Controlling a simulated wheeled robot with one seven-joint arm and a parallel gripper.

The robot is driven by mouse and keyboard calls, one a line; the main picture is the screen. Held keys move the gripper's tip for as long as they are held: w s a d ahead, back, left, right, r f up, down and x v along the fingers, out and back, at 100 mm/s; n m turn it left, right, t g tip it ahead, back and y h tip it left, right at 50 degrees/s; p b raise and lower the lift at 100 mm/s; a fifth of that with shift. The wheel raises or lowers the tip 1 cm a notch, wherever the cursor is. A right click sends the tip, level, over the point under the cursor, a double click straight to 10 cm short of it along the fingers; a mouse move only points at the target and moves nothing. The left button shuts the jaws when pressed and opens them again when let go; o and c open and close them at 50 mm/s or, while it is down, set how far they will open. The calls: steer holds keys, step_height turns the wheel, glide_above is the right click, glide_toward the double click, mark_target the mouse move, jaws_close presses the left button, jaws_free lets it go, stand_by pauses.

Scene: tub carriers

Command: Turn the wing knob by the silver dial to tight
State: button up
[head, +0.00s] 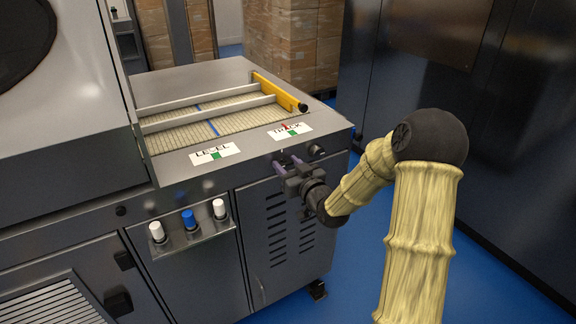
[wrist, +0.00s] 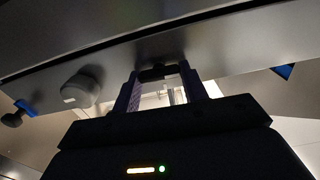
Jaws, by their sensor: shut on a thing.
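My gripper (head: 289,164) is at the front face of the machine, below the TRACK label (head: 290,131). Its two purple fingers are shut on the wing knob (wrist: 157,72), a small dark piece between the fingertips in the wrist view. The fingers hide most of the knob in the head view, and its turn angle cannot be read. A round knob (head: 316,150) sits just right of the gripper. A grey round knob with a pale mark (wrist: 82,88) shows left of the fingers in the wrist view; it may be the silver dial.
A slatted bed with a yellow bar (head: 278,92) lies on top of the machine. A LEVEL label (head: 214,153) is left of TRACK. White and blue knobs (head: 189,219) stand on a lower-left shelf. A dark cabinet (head: 460,130) is at right. Blue floor between is clear.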

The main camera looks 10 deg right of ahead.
steer(key=m+p, duration=0.1)
steer(key=m, duration=0.3)
steer(key=shift+d+p, duration=0.1)
steer(key=shift+p, duration=0.25)
steer(key=m+p, duration=0.2)
steer(key=m, duration=0.2)
steer(key=shift+d+f+m, duration=0.1)
steer(key=shift+m, duration=0.2)
steer(key=m+p, duration=0.3)
steer(key=m, duration=0.2)
steer(key=shift+f, duration=0.1)
steer(key=shift+f+m+p, duration=0.2)
steer(key=shift+m+p, duration=0.55)
steer(key=shift+m, duration=1.25)
steer(key=o, duration=0.8)
steer(key=shift+c, duration=0.2)
steer(key=shift+o, duration=1.2)
steer(key=shift+r, duration=0.1)
steer(key=shift+s+d, duration=0.1)
steer(key=shift+s, duration=0.05)
